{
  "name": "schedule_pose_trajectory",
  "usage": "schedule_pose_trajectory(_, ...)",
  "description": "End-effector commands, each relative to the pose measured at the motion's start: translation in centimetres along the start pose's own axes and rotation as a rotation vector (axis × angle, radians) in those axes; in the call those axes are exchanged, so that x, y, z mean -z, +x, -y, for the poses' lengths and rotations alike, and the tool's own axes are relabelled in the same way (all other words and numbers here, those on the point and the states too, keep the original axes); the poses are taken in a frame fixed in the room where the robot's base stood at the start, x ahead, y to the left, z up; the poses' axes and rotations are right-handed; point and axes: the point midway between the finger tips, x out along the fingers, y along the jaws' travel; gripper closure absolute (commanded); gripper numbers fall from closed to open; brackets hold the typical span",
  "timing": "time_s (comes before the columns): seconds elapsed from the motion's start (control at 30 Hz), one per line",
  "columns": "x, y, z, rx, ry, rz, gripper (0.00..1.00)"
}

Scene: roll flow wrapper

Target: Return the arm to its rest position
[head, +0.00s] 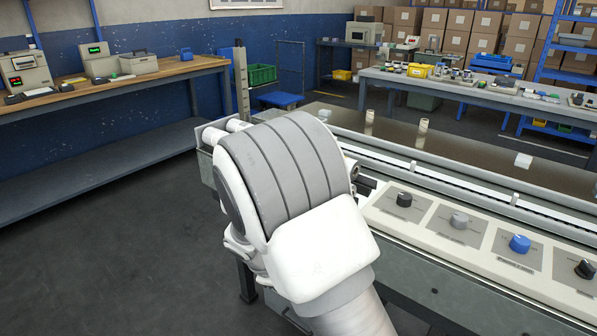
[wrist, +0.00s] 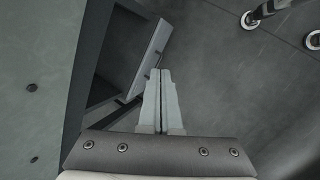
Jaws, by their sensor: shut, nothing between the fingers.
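My gripper (wrist: 160,78) shows in the wrist view with its two pale grey fingers side by side, shut and empty. It points at the dark floor, next to the grey side and dark frame of a machine on the left of that view. In the head view my white and grey arm fills the middle, bent in front of the flow wrapper (head: 430,268). The gripper itself is hidden there behind or below the arm.
The wrapper's panel carries several knobs, among them a blue knob (head: 520,243) and a grey knob (head: 459,220), close to the right of my arm. A wooden bench (head: 110,84) stands at the left wall. The floor (head: 120,240) between is clear.

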Motion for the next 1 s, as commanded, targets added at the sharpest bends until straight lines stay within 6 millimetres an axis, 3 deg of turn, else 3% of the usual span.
schedule_pose_trajectory(0.2, -6.0, -5.7, -2.4, 0.061, 0.264, -0.069, 1.0)
schedule_pose_trajectory(0.47, -13.2, -11.5, -3.0, 0.12, 0.552, -0.148, 1.0)
schedule_pose_trajectory(0.73, -20.1, -16.6, -1.3, 0.161, 0.824, -0.237, 1.0)
schedule_pose_trajectory(1.0, -25.5, -20.5, 2.2, 0.177, 1.071, -0.326, 1.0)
